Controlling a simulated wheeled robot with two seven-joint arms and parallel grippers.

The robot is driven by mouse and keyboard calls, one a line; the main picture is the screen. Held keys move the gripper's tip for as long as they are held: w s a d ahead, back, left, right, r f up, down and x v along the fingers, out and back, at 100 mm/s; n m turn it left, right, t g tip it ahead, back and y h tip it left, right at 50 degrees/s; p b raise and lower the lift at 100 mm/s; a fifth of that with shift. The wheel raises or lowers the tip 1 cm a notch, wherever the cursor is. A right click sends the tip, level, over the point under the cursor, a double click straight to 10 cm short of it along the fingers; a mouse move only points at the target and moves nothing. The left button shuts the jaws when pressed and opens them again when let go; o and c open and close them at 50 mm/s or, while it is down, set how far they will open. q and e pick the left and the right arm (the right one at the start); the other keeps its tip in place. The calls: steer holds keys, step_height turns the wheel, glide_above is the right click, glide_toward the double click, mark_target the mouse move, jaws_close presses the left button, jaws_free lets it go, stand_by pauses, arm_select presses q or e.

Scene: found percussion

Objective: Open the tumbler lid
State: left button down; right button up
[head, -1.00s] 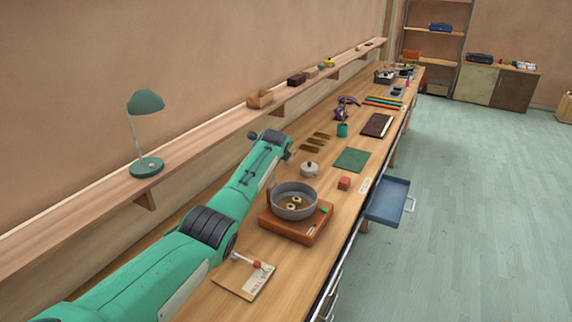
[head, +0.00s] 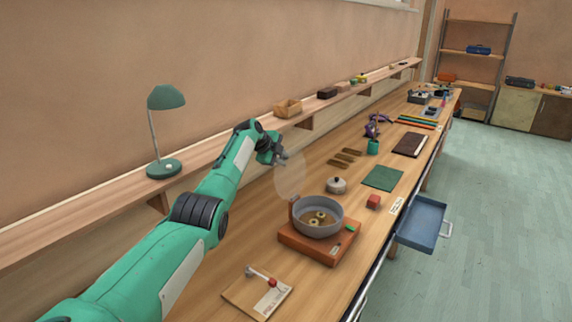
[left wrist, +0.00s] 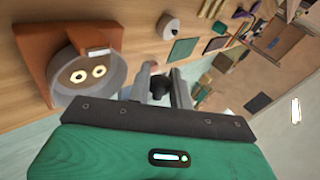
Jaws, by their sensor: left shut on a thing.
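The tumbler is a round grey drum (head: 338,228) on an orange-brown base (head: 308,248), with a few pale rings inside. Its mouth looks open from above. A pale, see-through round lid (head: 290,180) stands about upright at the drum's back left. My left gripper (head: 284,156) is at the lid's upper edge. In the left wrist view the left gripper (left wrist: 162,82) is shut on a small dark part, seemingly the lid's knob (left wrist: 158,88); the drum (left wrist: 112,78) shows at upper left, apart from the fingers. My right gripper is not in view.
A card with a small mallet (head: 262,278) lies in front. A blue drawer (head: 422,228) stands open at right. A wall shelf with a lamp (head: 166,135) runs behind.

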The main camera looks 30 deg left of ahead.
arm_select(q)
steer(key=shift+a+f, duration=0.15)
stand_by(0.4)
steer(key=c, duration=1.3)
jaws_free()
steer(key=shift+w, duration=0.1)
steer(key=b+v, duration=0.4)
steer(key=v, duration=0.9)
steer(key=shift+s+a, duration=0.15)
steer(key=shift+s, duration=0.1)
